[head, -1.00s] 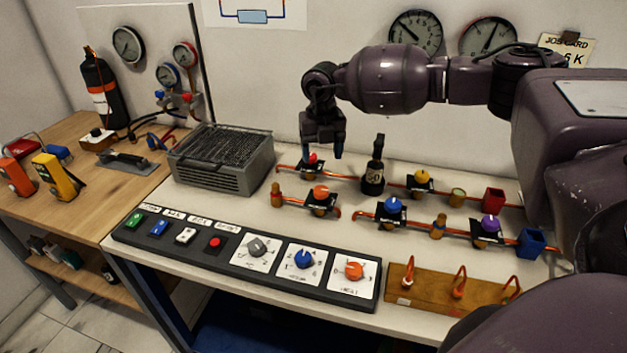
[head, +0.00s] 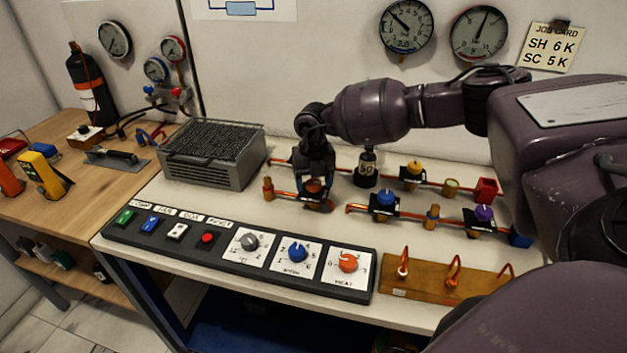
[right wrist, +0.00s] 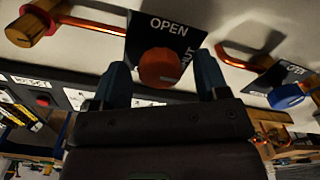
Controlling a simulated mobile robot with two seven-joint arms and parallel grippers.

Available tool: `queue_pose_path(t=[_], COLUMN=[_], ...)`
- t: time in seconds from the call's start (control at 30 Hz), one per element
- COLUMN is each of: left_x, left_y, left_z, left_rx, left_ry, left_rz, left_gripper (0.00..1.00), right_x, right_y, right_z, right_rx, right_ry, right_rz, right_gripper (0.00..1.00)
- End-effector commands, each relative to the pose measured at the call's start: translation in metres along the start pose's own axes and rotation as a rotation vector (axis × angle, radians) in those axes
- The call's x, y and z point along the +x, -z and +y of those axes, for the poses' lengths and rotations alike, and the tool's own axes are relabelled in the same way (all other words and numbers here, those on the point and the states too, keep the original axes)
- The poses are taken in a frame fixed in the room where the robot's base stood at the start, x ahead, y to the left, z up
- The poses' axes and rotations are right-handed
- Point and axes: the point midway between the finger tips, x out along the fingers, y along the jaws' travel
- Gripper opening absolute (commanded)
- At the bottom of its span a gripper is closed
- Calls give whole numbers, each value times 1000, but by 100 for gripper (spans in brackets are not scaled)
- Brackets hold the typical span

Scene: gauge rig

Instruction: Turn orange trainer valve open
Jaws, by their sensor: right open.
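The orange trainer valve (head: 314,186) sits on its black plate in the copper line at the middle of the bench. In the right wrist view its round orange knob (right wrist: 160,68) stands in front of a plate marked OPEN, with part of the word SHUT beside it. My right gripper (head: 314,192) is open and low over this valve. In the right wrist view its two blue fingers (right wrist: 160,74) stand on either side of the knob, with a gap visible at each side. My left gripper is not in view.
A blue valve (head: 385,199), a purple valve (head: 484,214) and a yellow valve (head: 413,169) are to the right. The control panel (head: 220,257) in front has another orange knob (head: 348,262).

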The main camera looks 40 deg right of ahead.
Motion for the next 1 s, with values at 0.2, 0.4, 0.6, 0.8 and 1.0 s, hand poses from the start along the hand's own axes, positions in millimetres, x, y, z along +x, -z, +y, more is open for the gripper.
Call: queue_pose_path(t=[0.2,0.4,0.6,0.8,1.0], left_x=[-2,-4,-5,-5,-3], left_y=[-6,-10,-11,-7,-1], left_z=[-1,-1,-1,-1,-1], left_rx=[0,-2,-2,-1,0], left_ry=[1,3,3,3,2], left_rz=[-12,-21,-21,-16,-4], left_gripper=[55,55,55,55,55], right_x=[0,0,-1,-2,-2], right_y=[0,0,0,0,0], right_z=[0,0,0,0,0], right_rx=[0,0,-6,-59,-183], right_ry=[0,0,0,0,0], right_rz=[0,0,0,-1,-1], right_gripper=[55,25,18,18,18])
